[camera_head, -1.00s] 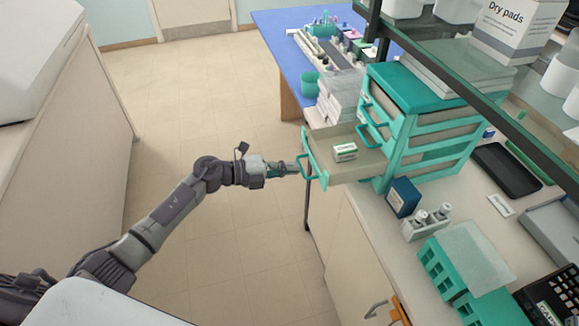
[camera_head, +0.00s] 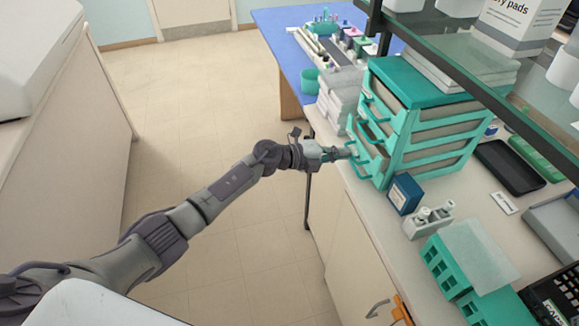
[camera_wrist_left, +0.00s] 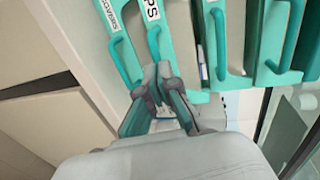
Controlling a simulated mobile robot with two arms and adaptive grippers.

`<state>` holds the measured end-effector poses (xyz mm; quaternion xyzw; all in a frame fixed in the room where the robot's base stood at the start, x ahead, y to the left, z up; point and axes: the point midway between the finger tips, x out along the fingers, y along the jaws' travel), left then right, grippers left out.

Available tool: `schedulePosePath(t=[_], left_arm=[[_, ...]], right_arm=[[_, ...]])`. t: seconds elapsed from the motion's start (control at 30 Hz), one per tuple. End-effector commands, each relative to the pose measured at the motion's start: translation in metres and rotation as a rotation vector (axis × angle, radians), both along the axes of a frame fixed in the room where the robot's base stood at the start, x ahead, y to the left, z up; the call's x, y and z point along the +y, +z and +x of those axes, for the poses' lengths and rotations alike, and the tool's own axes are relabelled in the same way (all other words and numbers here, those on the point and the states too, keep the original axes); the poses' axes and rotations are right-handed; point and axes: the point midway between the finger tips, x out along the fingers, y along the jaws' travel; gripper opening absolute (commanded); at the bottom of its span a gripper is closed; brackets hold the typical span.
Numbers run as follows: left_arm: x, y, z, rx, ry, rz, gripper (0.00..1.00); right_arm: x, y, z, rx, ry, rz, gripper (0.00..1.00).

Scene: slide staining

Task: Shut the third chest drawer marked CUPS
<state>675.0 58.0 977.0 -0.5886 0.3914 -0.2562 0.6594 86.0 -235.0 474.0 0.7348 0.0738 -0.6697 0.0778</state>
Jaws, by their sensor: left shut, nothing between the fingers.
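The teal drawer chest (camera_head: 425,115) stands on the bench at the right in the head view. My left gripper (camera_head: 347,153) is at its front, shut and empty, by the third drawer (camera_head: 373,150). In the left wrist view the CUPS drawer front (camera_wrist_left: 152,12) shows a label cut off to "PS", with a teal handle (camera_wrist_left: 155,42). A gap beside that front shows a white thing inside, so the drawer looks slightly open. The fingers (camera_wrist_left: 166,88) are close to this front; I cannot tell whether they touch it. My right gripper is out of view.
A blue box (camera_head: 405,194), a small grey holder (camera_head: 428,220) and a teal rack (camera_head: 445,268) stand on the bench before the chest. Stacked white pads (camera_head: 340,98) sit behind. The floor at left is clear.

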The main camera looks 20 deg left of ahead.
Motion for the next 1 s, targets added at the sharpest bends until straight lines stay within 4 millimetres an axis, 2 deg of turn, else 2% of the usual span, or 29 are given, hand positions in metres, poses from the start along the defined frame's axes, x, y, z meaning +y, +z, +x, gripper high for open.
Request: schedulePosePath(t=[0.13,0.4,0.8,1.0], left_arm=[[-0.016,-0.001,0.011,0.001,0.000,-0.001,0.00],[-0.027,-0.001,0.018,0.001,0.000,-0.001,0.00],[-0.028,0.001,0.018,-0.002,0.000,-0.002,0.00],[-0.014,0.007,0.019,-0.002,0.002,-0.001,0.00]], right_arm=[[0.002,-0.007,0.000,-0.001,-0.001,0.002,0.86],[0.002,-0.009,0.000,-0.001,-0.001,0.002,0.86],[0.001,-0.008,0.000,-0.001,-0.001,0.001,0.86],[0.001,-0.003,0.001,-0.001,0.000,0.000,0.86]])
